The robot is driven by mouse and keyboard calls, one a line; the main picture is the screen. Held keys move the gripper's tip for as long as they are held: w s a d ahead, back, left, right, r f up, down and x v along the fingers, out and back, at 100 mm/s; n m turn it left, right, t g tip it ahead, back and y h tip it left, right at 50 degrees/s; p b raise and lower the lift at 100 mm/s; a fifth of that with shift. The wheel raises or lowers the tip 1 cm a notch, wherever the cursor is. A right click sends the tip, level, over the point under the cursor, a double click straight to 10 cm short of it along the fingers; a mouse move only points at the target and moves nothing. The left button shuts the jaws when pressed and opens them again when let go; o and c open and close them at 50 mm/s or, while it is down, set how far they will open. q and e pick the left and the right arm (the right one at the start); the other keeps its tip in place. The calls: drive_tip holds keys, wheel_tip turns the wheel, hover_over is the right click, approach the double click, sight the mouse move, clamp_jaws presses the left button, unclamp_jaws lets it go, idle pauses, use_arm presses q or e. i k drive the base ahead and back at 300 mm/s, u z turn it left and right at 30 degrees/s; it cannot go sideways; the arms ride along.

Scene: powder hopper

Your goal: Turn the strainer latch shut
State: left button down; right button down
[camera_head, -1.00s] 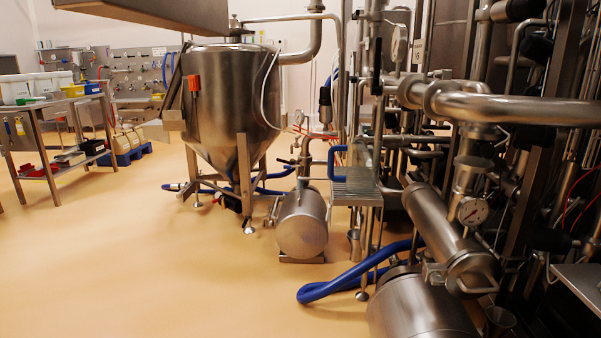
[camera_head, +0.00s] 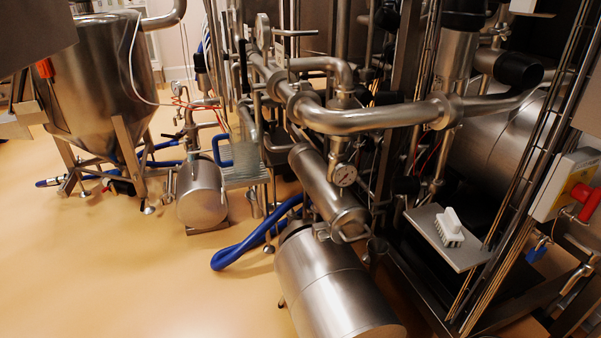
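The slanted steel cylinder (camera_head: 314,182) that looks like the strainer runs down from the pipework in the middle of the view. Its lower end has a flanged cap (camera_head: 346,222) with a small handle-like bar (camera_head: 352,238) that may be the latch. I cannot tell whether it is open or shut. Neither of my grippers is in view.
A large steel motor drum (camera_head: 335,285) stands below the cylinder, with a blue hose (camera_head: 255,240) to its left. A shelf (camera_head: 440,250) carries a white brush (camera_head: 449,228). A red switch (camera_head: 584,198) is at right.

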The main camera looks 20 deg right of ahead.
sight(322, 235)
drive_tip(key=z, duration=0.05)
drive_tip(key=i, duration=0.9)
drive_tip(key=z, duration=0.8)
